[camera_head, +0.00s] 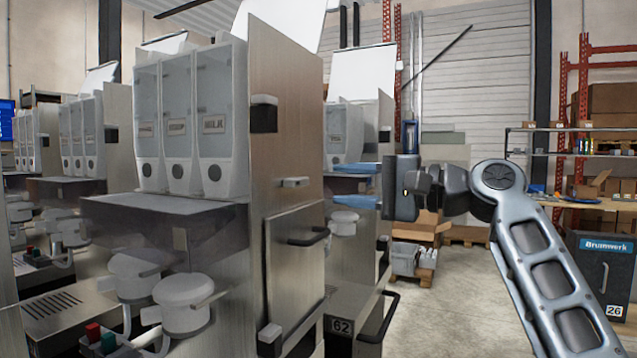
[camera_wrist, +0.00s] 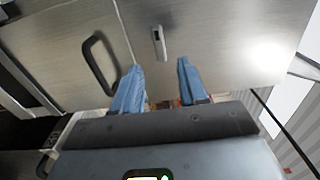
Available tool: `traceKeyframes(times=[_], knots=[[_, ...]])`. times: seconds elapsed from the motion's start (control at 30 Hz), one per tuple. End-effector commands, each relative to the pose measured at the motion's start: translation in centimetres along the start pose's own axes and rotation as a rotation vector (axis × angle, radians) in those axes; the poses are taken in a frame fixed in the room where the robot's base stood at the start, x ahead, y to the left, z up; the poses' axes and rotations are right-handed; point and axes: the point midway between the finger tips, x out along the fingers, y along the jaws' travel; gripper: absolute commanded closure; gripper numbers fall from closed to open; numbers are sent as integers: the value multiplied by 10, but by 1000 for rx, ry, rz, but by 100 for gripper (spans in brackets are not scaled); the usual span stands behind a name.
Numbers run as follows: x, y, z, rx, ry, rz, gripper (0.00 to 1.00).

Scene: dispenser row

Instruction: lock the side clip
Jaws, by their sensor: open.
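The side clip (camera_head: 295,182) is a small light-grey piece on the metal side panel of the nearest dispenser, above a hatch with a black handle. In the wrist view the clip (camera_wrist: 158,42) lies ahead of the fingers, nearly centred between them. I cannot tell from its look whether it is locked. My gripper (camera_head: 333,185) has two blue fingers pointing left at the panel, to the right of the clip. In the wrist view my gripper (camera_wrist: 159,68) is open and empty, with a gap between its fingertips and the clip.
The black hatch handle (camera_head: 310,238) sticks out below the clip; it shows left of the fingers in the wrist view (camera_wrist: 100,65). A black bracket (camera_head: 264,115) juts from the panel higher up. Another dispenser (camera_head: 350,110) stands behind. Open floor (camera_head: 450,290) lies to the right.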

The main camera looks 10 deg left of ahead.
Motion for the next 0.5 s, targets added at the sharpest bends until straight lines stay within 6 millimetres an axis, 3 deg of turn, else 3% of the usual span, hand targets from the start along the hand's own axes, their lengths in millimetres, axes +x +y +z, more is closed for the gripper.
traceKeyframes(times=[0.3, 0.5], knots=[[48, -1, 0, 0, 1, 2, 57], [67, 0, 0, -1, 2, 0, 57]])
